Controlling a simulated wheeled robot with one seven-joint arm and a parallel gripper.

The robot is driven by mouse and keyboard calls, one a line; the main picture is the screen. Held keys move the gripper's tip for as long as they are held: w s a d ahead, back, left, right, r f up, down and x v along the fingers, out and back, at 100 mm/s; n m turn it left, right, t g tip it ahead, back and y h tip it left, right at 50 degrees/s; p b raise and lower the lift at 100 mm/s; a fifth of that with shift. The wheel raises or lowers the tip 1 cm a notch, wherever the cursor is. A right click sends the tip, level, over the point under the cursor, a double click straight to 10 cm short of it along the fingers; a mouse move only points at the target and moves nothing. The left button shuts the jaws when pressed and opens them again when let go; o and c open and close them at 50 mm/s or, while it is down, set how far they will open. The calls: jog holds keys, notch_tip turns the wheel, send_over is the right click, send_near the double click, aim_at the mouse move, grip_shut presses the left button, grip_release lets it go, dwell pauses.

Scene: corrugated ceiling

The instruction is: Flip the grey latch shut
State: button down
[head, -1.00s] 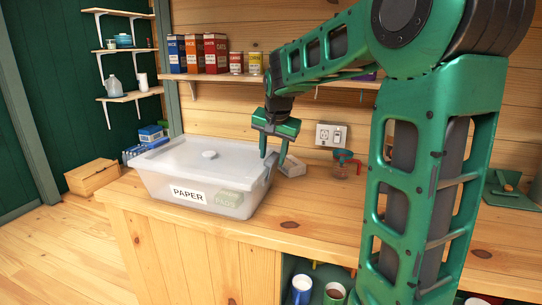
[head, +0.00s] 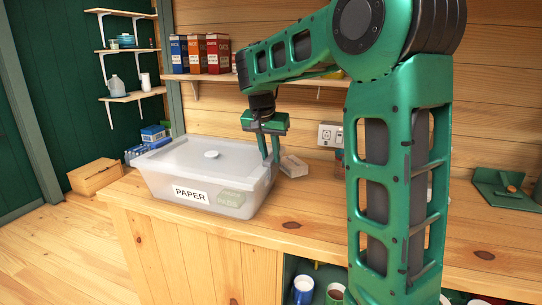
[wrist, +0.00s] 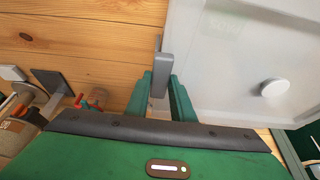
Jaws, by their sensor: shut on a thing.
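A translucent white box (head: 168,182) with a PAPER label stands on the wooden counter, its lid (head: 180,156) on top with a round white knob (head: 211,154). The knob also shows in the wrist view (wrist: 273,88). The grey latch (wrist: 164,60) is at the lid's edge in the wrist view, between my fingers. My gripper (wrist: 162,97) is shut on it. In the head view my gripper (head: 269,155) points down at the box's right end, where the fingers mostly hide the latch. I cannot tell the latch's exact angle.
A pale grey block (head: 294,166) lies on the counter just right of the box. A wall socket (head: 330,134) is behind it. Boxes (head: 205,55) stand on the shelf above. The counter's front strip (head: 290,226) is clear.

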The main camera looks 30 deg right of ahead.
jog(key=shift+w+a, duration=0.15)
jog(key=shift+a, duration=0.05)
jog(key=c, duration=1.5)
grip_release()
jog(key=v, duration=1)
jog(key=shift+w+a+r, duration=0.1)
jog(key=shift+a+r, duration=0.05)
jog(key=shift+r, duration=0.2)
jog(key=s+d+f+n+g+y, duration=0.1)
jog(key=s+d+f+n, duration=0.1)
jog(key=s+f, duration=0.75)
jog(key=s+d+f+n+g+y, duration=0.15)
jog(key=s+f, duration=0.35)
jog(key=s, duration=1)
jog(key=shift+n+y, duration=0.35)
jog(key=shift+y, duration=0.3)
jog(key=s+a+f, duration=0.1)
jog(key=s+f, duration=0.1)
jog(key=s, duration=0.1)
jog(key=s+a+f, duration=0.1)
jog(key=s+f, duration=0.1)
jog(key=s, duration=0.1)
jog(key=s+a+f, duration=0.1)
jog(key=s+f, duration=0.2)
jog(key=s, duration=0.1)
jog(key=shift+a, duration=0.15)
